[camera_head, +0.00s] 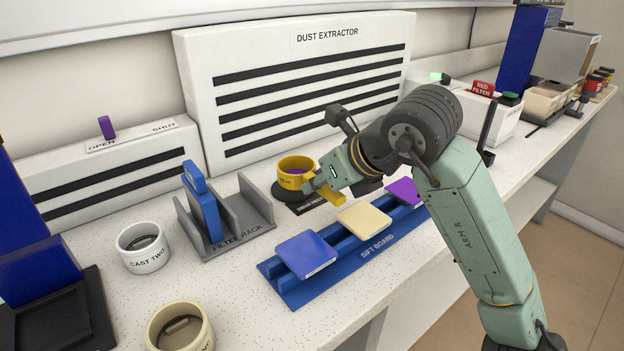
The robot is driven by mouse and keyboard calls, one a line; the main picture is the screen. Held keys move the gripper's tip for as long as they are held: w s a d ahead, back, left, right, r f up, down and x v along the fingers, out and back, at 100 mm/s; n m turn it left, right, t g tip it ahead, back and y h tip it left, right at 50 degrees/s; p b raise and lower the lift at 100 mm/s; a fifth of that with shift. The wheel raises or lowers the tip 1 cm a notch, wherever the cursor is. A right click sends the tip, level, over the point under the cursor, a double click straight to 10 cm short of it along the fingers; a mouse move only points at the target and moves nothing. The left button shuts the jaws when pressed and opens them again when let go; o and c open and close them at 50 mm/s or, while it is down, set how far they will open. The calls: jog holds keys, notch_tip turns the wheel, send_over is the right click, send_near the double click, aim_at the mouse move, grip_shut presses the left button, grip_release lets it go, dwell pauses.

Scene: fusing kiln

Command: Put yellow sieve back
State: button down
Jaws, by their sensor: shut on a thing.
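The yellow sieve (292,181) is a short round cup with purple inside and a yellow handle (331,203) reaching to the lower right. It is at or just above a dark labelled pad (284,199) in front of the dust extractor. I cannot tell whether it touches the pad. My gripper (314,184) is shut on the sieve at its right side, near the handle. The fingertips and the exact grip are small and partly hidden by the gripper itself.
The blue sift board (284,287) carries blue, cream and purple plates. A grey filter rack (262,211) with a blue filter (203,205) stands left. Two round casts (143,259) (158,326) are near the front left. The dust extractor (200,60) stands behind.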

aim_at(312, 174)
jog(key=w, duration=0.1)
jog(key=w+a, duration=0.1)
jog(key=w, duration=0.1)
jog(key=shift+w+f+p, duration=0.15)
jog(key=shift+p, duration=0.2)
jog(key=shift+f+p, duration=0.55)
jog(key=shift+f, duration=1.2)
jog(key=shift+f, duration=0.2)
jog(key=c, duration=1.5)
grip_release()
jog(key=shift+r, duration=0.1)
jog(key=shift+r, duration=0.25)
jog(key=b+v, duration=0.3)
jog(key=v, duration=0.8)
jog(key=shift+s+d+r, duration=0.15)
jog(key=shift+s+r, duration=0.05)
jog(key=shift+s, duration=0.15)
